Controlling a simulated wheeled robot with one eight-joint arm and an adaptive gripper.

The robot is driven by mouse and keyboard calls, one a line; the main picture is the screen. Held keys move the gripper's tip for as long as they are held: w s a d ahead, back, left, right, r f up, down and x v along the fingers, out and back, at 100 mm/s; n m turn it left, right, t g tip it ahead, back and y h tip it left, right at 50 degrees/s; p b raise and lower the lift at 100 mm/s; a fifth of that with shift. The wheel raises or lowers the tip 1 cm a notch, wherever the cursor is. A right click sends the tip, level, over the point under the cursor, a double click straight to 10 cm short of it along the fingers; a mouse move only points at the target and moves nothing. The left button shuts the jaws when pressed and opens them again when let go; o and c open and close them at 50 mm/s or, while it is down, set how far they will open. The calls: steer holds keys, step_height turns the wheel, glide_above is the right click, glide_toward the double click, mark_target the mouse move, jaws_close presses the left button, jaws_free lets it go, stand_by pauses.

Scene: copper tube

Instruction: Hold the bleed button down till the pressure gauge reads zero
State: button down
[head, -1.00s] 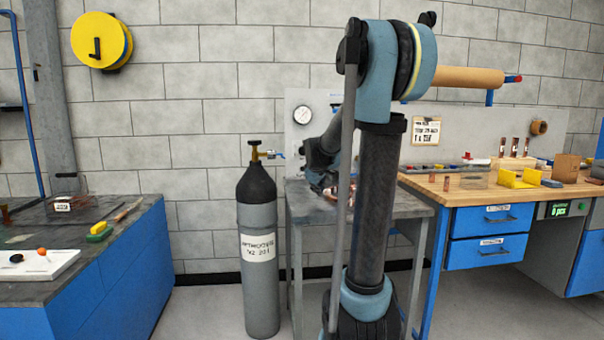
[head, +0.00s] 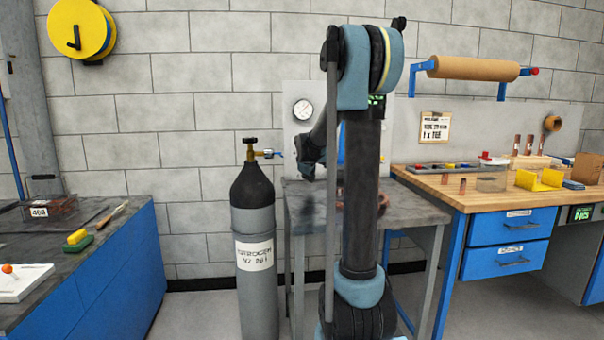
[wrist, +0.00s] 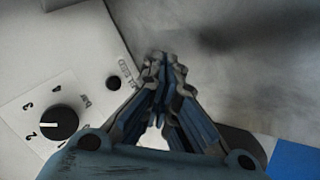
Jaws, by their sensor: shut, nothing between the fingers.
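The pressure gauge (head: 303,110) is a round white dial on the grey wall panel behind the bench; its reading is too small to make out. In the wrist view a small black round button (wrist: 113,82) sits on a pale panel, next to lettering that looks like "BLEED". My gripper (wrist: 162,62) is shut and empty, its fingertips to the right of the button and apart from it in the picture. In the head view my gripper (head: 308,172) is small and dark in front of the panel, below the gauge; the button is not visible there.
A black knob (wrist: 59,122) with a numbered scale is left of the button. A nitrogen cylinder (head: 254,220) stands left of the grey bench (head: 415,211). A wooden workbench (head: 444,190) with tubes and trays is at right.

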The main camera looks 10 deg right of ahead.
steer(key=shift+w, duration=0.2)
steer(key=shift+w+d, duration=0.1)
steer(key=shift+w, duration=4.1)
steer(key=shift+w, duration=0.15)
steer(key=shift+w+r, duration=0.1)
steer(key=shift+w, duration=0.15)
steer(key=shift+w, duration=0.5)
steer(key=shift+s, duration=0.2)
stand_by(1.8)
steer(key=shift+s, duration=0.75)
